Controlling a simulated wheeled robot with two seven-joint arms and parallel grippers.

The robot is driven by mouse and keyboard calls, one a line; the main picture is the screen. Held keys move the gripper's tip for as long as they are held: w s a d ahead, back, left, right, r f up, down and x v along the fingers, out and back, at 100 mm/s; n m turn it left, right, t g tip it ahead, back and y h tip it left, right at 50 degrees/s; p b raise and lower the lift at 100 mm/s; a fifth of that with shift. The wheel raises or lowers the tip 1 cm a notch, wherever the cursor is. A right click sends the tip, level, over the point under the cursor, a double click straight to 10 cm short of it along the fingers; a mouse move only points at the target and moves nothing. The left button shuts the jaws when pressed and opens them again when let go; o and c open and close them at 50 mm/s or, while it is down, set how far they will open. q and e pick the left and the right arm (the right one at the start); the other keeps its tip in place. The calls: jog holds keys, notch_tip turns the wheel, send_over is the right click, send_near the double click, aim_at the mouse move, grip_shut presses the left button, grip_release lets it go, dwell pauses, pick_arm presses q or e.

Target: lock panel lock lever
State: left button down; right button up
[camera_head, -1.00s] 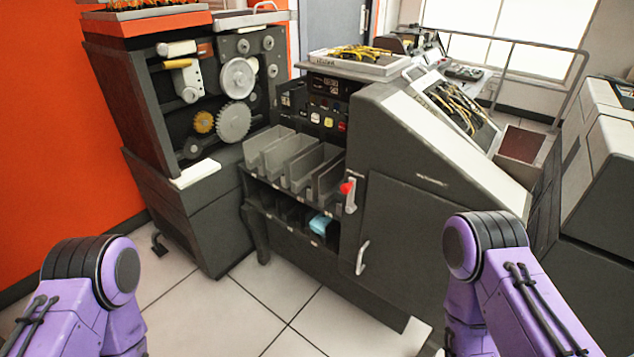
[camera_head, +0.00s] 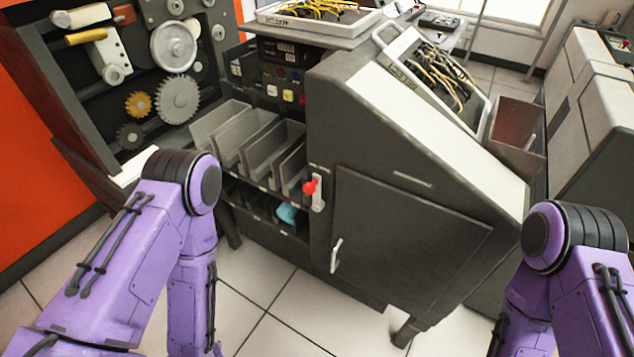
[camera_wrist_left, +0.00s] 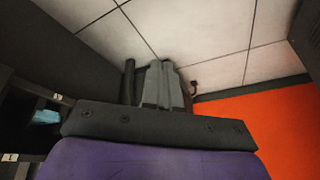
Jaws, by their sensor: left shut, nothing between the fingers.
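The lock lever has a red knob (camera_head: 310,187) on a pale upright plate (camera_head: 319,192). It sits on the front of the dark machine cabinet (camera_head: 400,225), just left of the cabinet's door. My left gripper (camera_wrist_left: 162,65) shows in the left wrist view with its grey fingers together and nothing between them, above the tiled floor. In the head view my left arm stands left of the lever, apart from it, and its gripper cannot be made out. Only the upper part of my right arm shows, at the lower right; its gripper is not in view.
Grey card bins (camera_head: 255,140) stand left of the lever, above a shelf holding a blue item (camera_head: 287,213). The cabinet door has a pale handle (camera_head: 336,256). Gears (camera_head: 178,99) fill the machine at left. Tiled floor in front is clear.

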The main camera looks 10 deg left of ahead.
pick_arm(q)
jog(key=w+d+r+n+t+h, duration=0.2)
jog(key=w+r+n+t+h, duration=0.15)
jog(key=w, duration=0.75)
jog(key=w+d+r+n+t+h, duration=0.25)
jog(key=w+r+t+h, duration=0.2)
jog(key=w, duration=0.55)
notch_tip(320, 180, up, 17)
jog(key=w+m+t+h, duration=0.1)
jog(key=h, duration=1.1)
jog(key=shift+w+a+t+b, duration=0.15)
jog(key=shift+a+t+b, duration=0.15)
jog(key=shift+b, duration=0.15)
jog(key=shift+d, duration=0.1)
jog(key=p, duration=0.2)
send_near(312, 183)
jog(key=shift+w+d+r, duration=0.1)
jog(key=shift+w+d, duration=1.5)
jog(key=shift+w, duration=0.15)
